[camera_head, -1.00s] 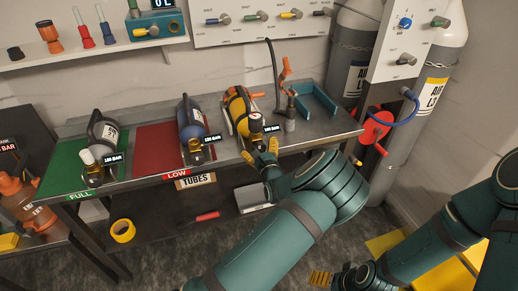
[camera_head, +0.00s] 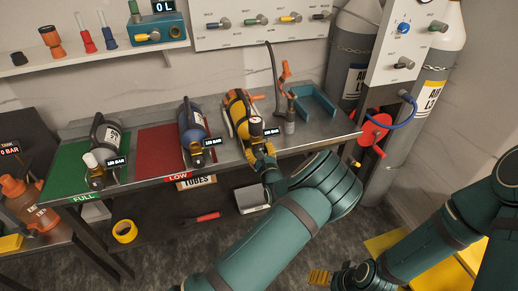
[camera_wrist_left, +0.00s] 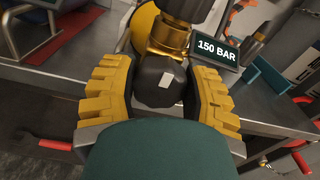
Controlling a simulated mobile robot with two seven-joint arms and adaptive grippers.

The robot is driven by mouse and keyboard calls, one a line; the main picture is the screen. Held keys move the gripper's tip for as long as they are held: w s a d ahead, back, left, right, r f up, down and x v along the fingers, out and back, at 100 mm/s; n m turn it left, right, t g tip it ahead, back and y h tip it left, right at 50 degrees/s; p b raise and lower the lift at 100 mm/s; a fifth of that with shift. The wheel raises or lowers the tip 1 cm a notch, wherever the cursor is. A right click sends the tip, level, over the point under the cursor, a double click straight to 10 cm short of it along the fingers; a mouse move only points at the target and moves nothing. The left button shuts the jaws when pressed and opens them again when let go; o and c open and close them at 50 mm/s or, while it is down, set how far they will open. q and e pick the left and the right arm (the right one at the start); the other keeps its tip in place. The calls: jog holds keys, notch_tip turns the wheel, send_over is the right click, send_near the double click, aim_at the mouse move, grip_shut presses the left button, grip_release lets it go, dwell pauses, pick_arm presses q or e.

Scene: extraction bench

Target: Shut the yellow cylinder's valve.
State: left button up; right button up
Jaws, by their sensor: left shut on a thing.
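The yellow cylinder (camera_head: 239,110) lies on the bench's right half, its valve end towards the front edge. It also shows as a yellow curve at the top of the left wrist view (camera_wrist_left: 144,25). Its valve has a brass body (camera_wrist_left: 168,38) and a black knob (camera_wrist_left: 158,84) with a pale mark. A tag beside it reads 150 BAR (camera_wrist_left: 217,51). My left gripper (camera_head: 264,158) is at the valve, shut on the black knob, with one yellow finger on each side. My right gripper (camera_head: 320,277) is low above the floor, partly seen, away from the bench.
A stand with a hose (camera_head: 289,118) and a teal bracket (camera_head: 316,101) are right of the yellow cylinder.

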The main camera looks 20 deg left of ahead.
pick_arm(q)
jog(key=o, duration=1.2)
jog(key=v, duration=1.2)
